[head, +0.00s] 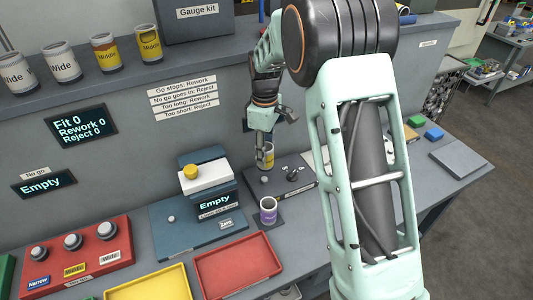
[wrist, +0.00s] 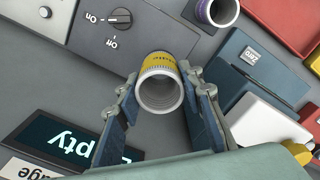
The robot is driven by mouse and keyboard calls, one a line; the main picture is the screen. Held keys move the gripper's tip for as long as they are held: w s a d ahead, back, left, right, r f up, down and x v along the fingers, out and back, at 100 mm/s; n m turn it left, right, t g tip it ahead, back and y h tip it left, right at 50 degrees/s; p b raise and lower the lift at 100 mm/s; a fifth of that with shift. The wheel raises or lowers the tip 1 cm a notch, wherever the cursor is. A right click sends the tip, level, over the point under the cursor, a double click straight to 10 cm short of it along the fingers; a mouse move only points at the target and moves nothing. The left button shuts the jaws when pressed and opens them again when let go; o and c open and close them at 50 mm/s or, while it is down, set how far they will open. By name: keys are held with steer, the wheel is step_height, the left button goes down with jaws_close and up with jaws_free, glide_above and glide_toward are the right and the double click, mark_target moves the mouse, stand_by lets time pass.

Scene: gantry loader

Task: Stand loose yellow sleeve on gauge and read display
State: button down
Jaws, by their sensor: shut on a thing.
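The yellow sleeve, white-rimmed and hollow, is between my gripper's fingers (wrist: 160,112) in the wrist view, its open end facing the camera (wrist: 161,92). In the head view my gripper (head: 264,142) points down, shut on the yellow sleeve (head: 268,158) by the dark panel with a knob (head: 262,188). I cannot tell whether the sleeve touches anything below. A blue gauge base (head: 165,235) stands left of it, with a white block, a yellow knob (head: 190,172), a "Zero" label and a display (head: 215,202) reading "Empty". The wrist view has a display (wrist: 68,140) reading "Empty" beside a partly cut "gauge" label.
A purple sleeve (head: 268,212) stands in front of the dark panel. A red tray (head: 238,268) and a yellow tray (head: 150,285) lie at the front. Several sleeves line the shelf. A wall board (head: 80,127) reads Fit 0, Rework 0, Reject 0.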

steer(key=shift+w+a+f, duration=0.1)
steer(key=shift+w+a, duration=0.05)
steer(key=shift+a, duration=0.05)
steer(key=shift+f, duration=0.1)
steer(key=shift+f+b, duration=2.4)
steer(key=shift+f, duration=1.05)
steer(key=shift+f, duration=0.15)
steer(key=c, duration=1.2)
jaws_free()
steer(key=shift+c, duration=0.2)
step_height(320, 180, up, 12)
